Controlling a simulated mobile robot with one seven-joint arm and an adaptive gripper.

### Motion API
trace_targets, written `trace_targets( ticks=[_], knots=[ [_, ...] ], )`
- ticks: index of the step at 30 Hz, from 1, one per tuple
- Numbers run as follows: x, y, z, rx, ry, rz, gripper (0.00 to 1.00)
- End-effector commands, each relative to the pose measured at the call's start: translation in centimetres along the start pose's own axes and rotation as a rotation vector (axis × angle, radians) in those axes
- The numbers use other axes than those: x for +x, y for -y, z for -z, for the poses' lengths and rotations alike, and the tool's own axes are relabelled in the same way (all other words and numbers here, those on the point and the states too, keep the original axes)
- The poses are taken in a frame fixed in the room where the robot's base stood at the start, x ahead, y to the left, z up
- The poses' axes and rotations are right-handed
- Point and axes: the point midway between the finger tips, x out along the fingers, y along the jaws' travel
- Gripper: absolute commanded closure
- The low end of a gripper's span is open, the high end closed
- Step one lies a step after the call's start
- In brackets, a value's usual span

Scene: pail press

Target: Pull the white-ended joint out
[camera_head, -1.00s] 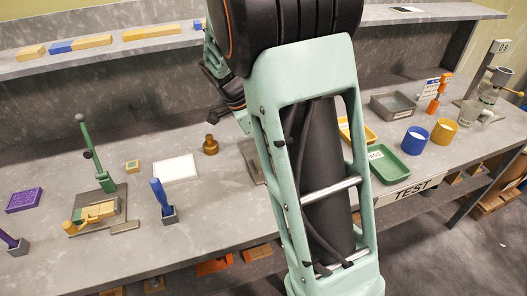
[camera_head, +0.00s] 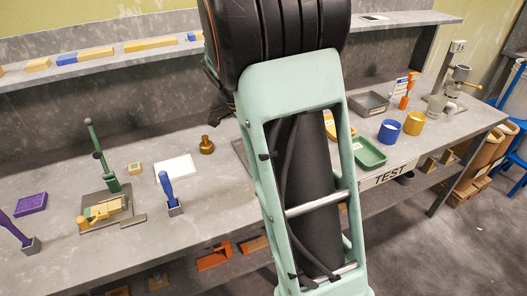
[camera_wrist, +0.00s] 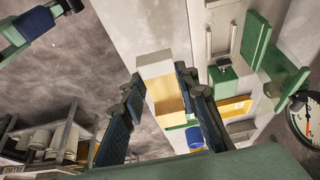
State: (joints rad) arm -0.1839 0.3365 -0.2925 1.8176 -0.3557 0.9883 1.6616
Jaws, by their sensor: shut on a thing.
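The white-ended joint (camera_wrist: 157,68) shows in the wrist view as a pale wooden block with a white end face. My gripper (camera_wrist: 158,82) has its two dark fingers on either side of it and is shut on it. Wood-coloured sides (camera_wrist: 166,92) show below the white end, between the fingers. The far end of the joint, and whether it still meets another piece, I cannot tell. In the head view my own arm hides the gripper and the joint.
A back shelf (camera_head: 20,82) bears wooden and blue bars (camera_head: 95,53). The bench below holds a green-handled press (camera_head: 100,160), a blue-handled tool (camera_head: 168,190), a white pad (camera_head: 176,168), a green tray (camera_head: 369,153) and two mugs (camera_head: 390,131) (camera_head: 414,123). A clock (camera_wrist: 304,118) shows at right.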

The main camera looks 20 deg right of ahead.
Motion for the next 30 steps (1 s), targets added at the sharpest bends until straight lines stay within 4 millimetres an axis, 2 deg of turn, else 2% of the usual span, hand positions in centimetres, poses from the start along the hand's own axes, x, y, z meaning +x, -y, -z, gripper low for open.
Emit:
trace_targets(
  ticks=[11,30],
  knots=[
    [-0.5,0.0,1.0,0.0,0.0,0.001,0.96],
    [-3.5,0.0,2.2,-0.001,0.0,0.001,0.96]
  ],
)
